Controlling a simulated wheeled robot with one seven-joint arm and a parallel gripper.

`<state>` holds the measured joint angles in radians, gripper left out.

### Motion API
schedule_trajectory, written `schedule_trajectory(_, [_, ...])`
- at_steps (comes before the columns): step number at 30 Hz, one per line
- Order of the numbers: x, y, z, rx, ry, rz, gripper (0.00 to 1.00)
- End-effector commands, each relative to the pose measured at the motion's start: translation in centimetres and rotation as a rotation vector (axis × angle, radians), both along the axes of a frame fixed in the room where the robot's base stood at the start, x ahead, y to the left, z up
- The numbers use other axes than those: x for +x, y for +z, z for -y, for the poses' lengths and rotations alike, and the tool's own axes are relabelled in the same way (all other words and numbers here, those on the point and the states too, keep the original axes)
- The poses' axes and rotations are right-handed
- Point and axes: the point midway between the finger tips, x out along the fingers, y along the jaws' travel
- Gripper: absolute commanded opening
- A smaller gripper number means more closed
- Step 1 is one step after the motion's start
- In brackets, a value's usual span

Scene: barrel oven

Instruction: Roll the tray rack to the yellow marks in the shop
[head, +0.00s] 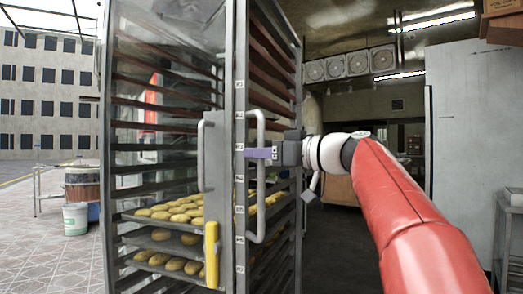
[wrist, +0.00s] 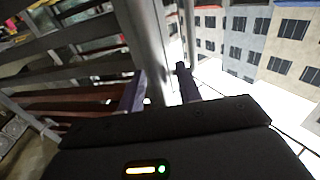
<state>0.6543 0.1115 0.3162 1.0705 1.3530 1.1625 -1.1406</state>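The tall metal tray rack (head: 240,190) fills the middle of the head view. It stands upright, with glazed sides and several trays of buns low inside. Its front carries two vertical bar handles and a yellow lever (head: 211,255). My gripper (head: 258,153) reaches in from the right at the upper part of the right-hand handle (head: 260,205). In the wrist view its two purple fingers (wrist: 160,88) stand apart, with a grey upright bar (wrist: 150,40) of the rack between them and a bright gap beside the right finger. Contact is unclear. No yellow floor marks are recognisable.
Left of the rack is paved ground with a white bucket (head: 75,219), a wooden tub (head: 82,182) and a metal table (head: 45,185). A pale wall or cabinet (head: 465,120) and a stand (head: 510,235) are on the right. Dark floor (head: 340,240) between looks clear.

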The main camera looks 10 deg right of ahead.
Motion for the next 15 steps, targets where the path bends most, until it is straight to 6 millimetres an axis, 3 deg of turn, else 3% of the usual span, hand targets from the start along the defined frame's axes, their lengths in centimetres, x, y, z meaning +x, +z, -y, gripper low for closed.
schedule_trajectory(8, [0.16,-0.06,-0.13,0.001,-0.001,-0.001,0.35])
schedule_trajectory(15, [0.15,-0.05,-0.12,0.001,-0.001,-0.001,0.03])
